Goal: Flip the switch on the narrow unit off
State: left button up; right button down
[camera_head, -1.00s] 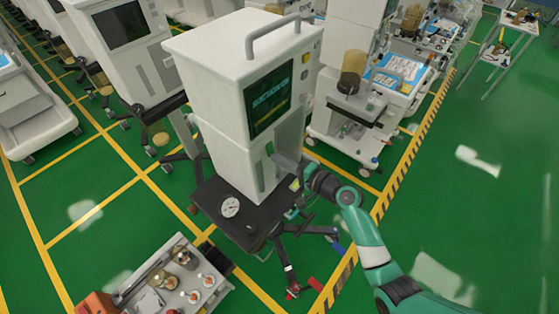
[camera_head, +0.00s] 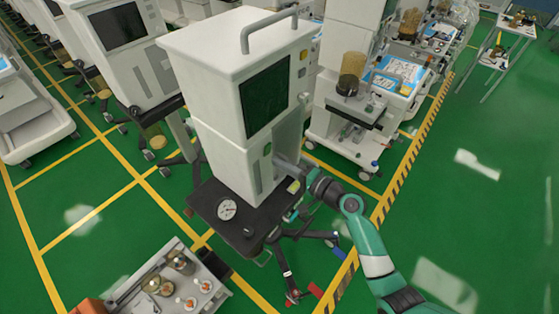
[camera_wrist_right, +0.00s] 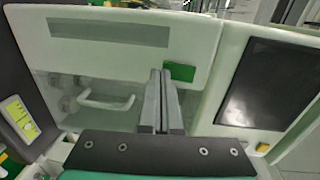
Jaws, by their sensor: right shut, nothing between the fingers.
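The narrow unit (camera_head: 215,110) is a tall white cabinet on a dark wheeled base, with a dark, blank screen (camera_head: 267,98). A green switch (camera_head: 267,149) sits on its front below the screen. The green switch also shows in the right wrist view (camera_wrist_right: 180,72) as a flat green rectangle. My right gripper (camera_head: 277,160) is at the unit's front, close to the switch. In the right wrist view its fingers (camera_wrist_right: 160,76) are together and empty, with their tips beside the switch's left edge; contact cannot be told. My left gripper is not in view.
A black shelf (camera_head: 225,228) with a round gauge (camera_head: 227,209) juts out below the unit. A cart with jars (camera_head: 175,290) stands at the lower left. Other white machines (camera_head: 125,55) stand behind. Green floor (camera_head: 450,220) is open to the right.

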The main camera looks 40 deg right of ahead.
jog(key=s+d+f, duration=0.1)
jog(key=s+f, duration=0.1)
jog(key=s, duration=1)
jog(key=shift+d, duration=0.3)
jog(key=shift+w, duration=0.1)
jog(key=w+a+r+n+t+y, duration=0.1)
jog(key=w+a+r+n+y, duration=0.25)
jog(key=r, duration=0.55)
jog(key=w+a+r+n+y, duration=0.1)
jog(key=w+a+r+n, duration=0.1)
jog(key=a+r+n, duration=0.4)
jog(key=w+a+r+n+t+y, duration=0.1)
jog(key=w+a+r+n+y, duration=0.15)
jog(key=a+r, duration=0.65)
notch_tip(320, 180, up, 15)
jog(key=s+a+n+t+y, duration=0.1)
jog(key=s+a+n+t, duration=0.1)
jog(key=n, duration=0.2)
jog(key=s+d+r+n+t+h+p, duration=0.1)
jog(key=s+d+r+t+h, duration=0.25)
jog(key=r, duration=0.45)
jog(key=s+d+r+t+h+p, duration=0.1)
jog(key=s+d+r+t+h, duration=0.15)
jog(key=s+r+h, duration=0.35)
notch_tip(320, 180, up, 21)
jog(key=w+p, duration=0.1)
jog(key=p, duration=1.9)
jog(key=shift+w+a+t+y+p, duration=0.3)
jog(key=shift+w+y, duration=0.05)
jog(key=shift+y, duration=0.1)
